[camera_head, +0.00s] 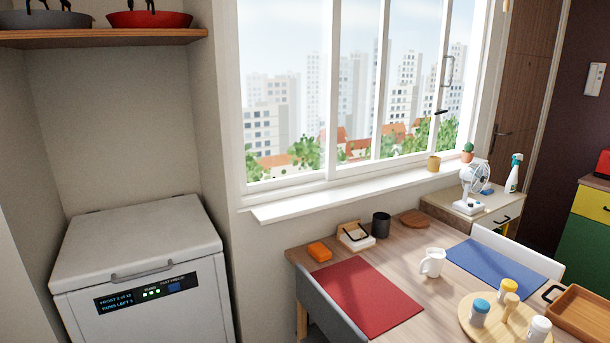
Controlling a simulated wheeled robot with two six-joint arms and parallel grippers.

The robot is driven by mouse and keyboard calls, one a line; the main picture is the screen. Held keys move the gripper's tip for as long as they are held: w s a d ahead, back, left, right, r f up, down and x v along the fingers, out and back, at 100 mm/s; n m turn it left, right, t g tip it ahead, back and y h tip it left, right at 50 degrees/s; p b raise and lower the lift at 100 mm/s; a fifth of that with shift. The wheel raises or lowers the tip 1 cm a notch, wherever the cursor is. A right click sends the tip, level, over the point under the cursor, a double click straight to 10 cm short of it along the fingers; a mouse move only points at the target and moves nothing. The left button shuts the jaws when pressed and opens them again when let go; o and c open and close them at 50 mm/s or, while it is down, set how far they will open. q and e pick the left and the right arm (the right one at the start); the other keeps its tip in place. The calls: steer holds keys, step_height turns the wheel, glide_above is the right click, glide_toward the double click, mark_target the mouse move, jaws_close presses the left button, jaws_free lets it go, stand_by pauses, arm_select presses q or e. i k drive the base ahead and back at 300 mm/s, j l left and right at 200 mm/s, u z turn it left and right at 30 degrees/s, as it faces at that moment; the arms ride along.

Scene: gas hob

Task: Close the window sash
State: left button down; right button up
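The window (332,90) is in the middle of the head view, with a white frame and several upright white bars. A grey pull handle (448,70) sits on an upright bar (440,60) towards the right side, with a small dark latch (441,112) below it. Buildings and trees show outside. I cannot tell from this view which panes overlap or how wide any gap is. Neither of my grippers is in view.
A white sill (340,195) runs below the window, with a yellow pot (434,163) and a cactus (467,153) at its right. A wooden table (420,240) with mats stands in front. A white chest freezer (140,255) is at left; a fan (473,178) is at right.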

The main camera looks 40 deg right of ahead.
mark_target(332, 173)
steer(key=i+z, duration=0.3)
steer(key=z, duration=0.15)
steer(key=i+j+z, duration=0.1)
steer(key=i+z, duration=0.15)
steer(key=z, duration=0.15)
steer(key=i+j+z, duration=0.2)
steer(key=z, duration=0.25)
steer(key=i+j+z, duration=0.25)
steer(key=z, duration=0.2)
